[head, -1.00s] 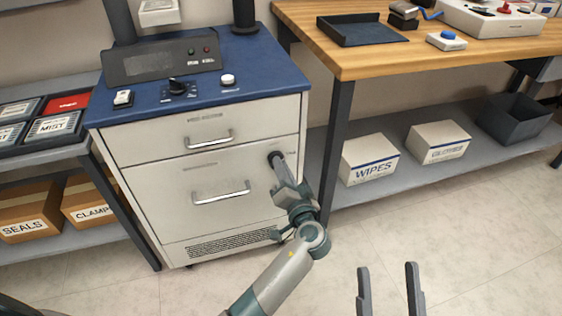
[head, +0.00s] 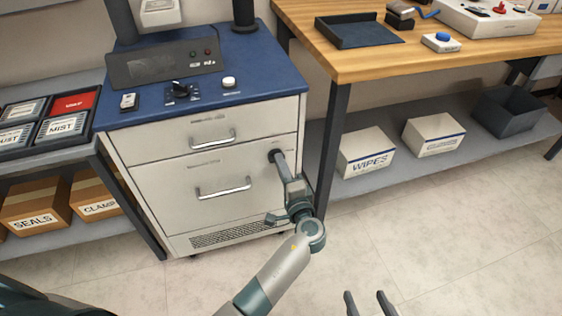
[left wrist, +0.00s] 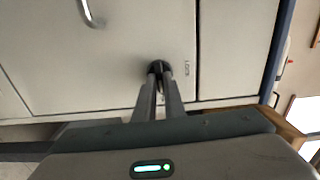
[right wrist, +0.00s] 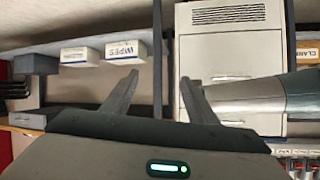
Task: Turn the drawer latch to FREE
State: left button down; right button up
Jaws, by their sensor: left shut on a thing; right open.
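The cabinet's drawer latch (head: 273,155) is a small dark knob at the upper right of the lower drawer front (head: 165,187). It also shows in the left wrist view (left wrist: 157,67), with small lettering (left wrist: 187,68) beside it that I cannot read. My left gripper (head: 277,160) is shut on the latch, its two fingertips around the knob (left wrist: 160,75). The fingers hide part of the latch, so I cannot tell which way it is turned. My right gripper (head: 368,298) is open and empty, low in the head view, over the floor; its spread fingers show in the right wrist view (right wrist: 160,78).
The lower drawer's handle (head: 222,188) and the upper drawer (head: 165,138) are left of my left gripper; both drawers look closed. A workbench leg (head: 333,145) and a shelf with a WIPES box (head: 366,156) stand to the right. The floor in front is clear.

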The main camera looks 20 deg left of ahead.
pick_arm(q)
jog(key=shift+m, duration=0.3)
pick_arm(e)
jog(key=shift+s+d+f+g, duration=0.2)
jog(key=shift+s+f+g, duration=0.15)
jog(key=shift+f+g, duration=0.2)
pick_arm(q)
jog(key=c, duration=1.8)
grip_release()
jog(key=shift+d, duration=0.1)
jog(key=shift+c, duration=0.2)
pick_arm(e)
jog(key=shift+s+d, duration=0.1)
